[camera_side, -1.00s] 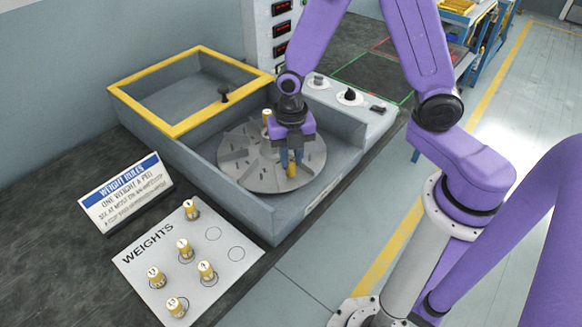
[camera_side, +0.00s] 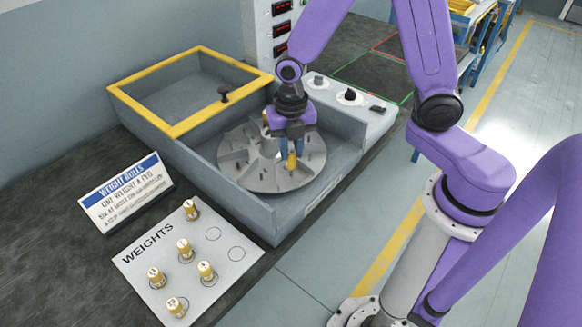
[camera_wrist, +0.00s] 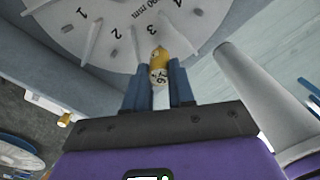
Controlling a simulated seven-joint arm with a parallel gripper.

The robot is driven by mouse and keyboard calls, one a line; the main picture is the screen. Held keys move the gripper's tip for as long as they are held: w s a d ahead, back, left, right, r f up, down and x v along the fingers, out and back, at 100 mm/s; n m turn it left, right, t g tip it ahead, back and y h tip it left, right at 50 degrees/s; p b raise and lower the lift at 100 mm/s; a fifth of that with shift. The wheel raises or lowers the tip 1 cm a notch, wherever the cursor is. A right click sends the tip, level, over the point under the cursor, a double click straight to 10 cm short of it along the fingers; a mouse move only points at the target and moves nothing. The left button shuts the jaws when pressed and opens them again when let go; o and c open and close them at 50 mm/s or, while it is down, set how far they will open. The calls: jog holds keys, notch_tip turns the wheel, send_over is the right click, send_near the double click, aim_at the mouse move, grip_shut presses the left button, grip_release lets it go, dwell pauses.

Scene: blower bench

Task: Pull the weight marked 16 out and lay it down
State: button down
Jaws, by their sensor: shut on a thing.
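My gripper (camera_side: 291,158) is over the round grey bladed wheel (camera_side: 240,177), its blue fingers pointing down. It is shut on a small brass weight (camera_side: 291,161). In the wrist view the weight (camera_wrist: 159,66) sits between the two fingertips, and its white label reads 16, partly turned. The wheel (camera_wrist: 100,40) shows behind it with printed numbers 1 to 4. I cannot tell whether the weight's lower end is clear of the wheel.
Several brass weights stand on the white WEIGHTS board (camera_side: 150,262); two empty circles are on its right side. A rules sign (camera_side: 125,192) stands behind it. The grey housing (camera_side: 268,222) walls surround the wheel. Its yellow-framed lid (camera_side: 180,128) is at the left.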

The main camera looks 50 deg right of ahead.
aim_at(290, 151)
jog(key=shift+r, duration=1.2)
jog(key=shift+r, duration=0.55)
notch_tip(290, 151, up, 4)
jog(key=s+a+m, duration=0.2)
jog(key=a+m, duration=0.3)
jog(key=a, duration=1.7)
jog(key=shift+s+d+f, duration=0.1)
jog(key=shift+d+f, duration=0.1)
jog(key=shift+f, duration=3.95)
jog(key=shift+d+f, duration=0.15)
jog(key=shift+f, duration=4)
jog(key=shift+f, duration=0.3)
